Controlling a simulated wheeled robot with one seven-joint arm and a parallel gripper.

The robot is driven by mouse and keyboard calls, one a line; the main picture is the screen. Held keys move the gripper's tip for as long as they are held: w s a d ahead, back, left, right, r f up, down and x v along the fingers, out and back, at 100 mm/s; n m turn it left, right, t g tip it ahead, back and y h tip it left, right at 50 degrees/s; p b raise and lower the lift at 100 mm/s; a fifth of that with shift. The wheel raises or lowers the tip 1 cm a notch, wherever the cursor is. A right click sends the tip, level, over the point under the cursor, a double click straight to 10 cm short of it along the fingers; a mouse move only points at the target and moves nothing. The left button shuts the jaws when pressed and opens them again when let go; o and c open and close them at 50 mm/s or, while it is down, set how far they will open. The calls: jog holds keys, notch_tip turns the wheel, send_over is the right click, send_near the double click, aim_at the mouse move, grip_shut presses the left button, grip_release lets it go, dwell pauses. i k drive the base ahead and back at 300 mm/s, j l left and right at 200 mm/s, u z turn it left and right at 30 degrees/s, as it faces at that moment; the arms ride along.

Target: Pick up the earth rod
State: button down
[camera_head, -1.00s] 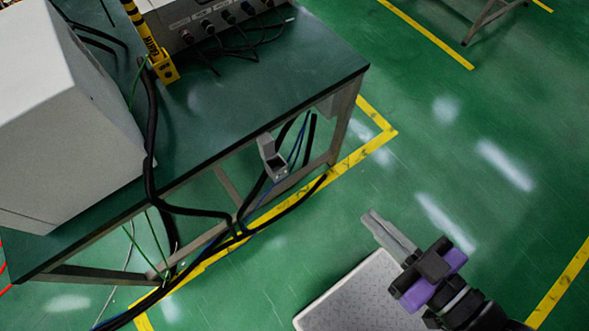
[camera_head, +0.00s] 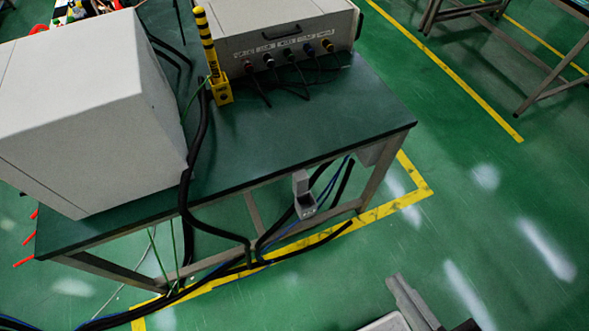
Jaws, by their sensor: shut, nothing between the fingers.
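The earth rod (camera_head: 205,41), with black and yellow bands, stands upright in a yellow holder (camera_head: 221,92) on the green-topped table (camera_head: 315,130). It is between the large grey box and the instrument case. My gripper (camera_head: 396,284) is at the bottom right of the view, over the floor and apart from the table. Its fingers are together and hold nothing. The rest of my gripper is cut off by the bottom edge.
A large grey box (camera_head: 85,110) fills the table's left side. An instrument case (camera_head: 285,40) with several plugged leads stands behind. Black cables (camera_head: 187,190) run over the table's front edge to the floor.

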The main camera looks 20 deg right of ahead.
aim_at(201, 20)
jog(key=i+j, duration=0.35)
jog(key=i, duration=0.15)
jog(key=i+j, duration=0.3)
jog(key=i, duration=0.25)
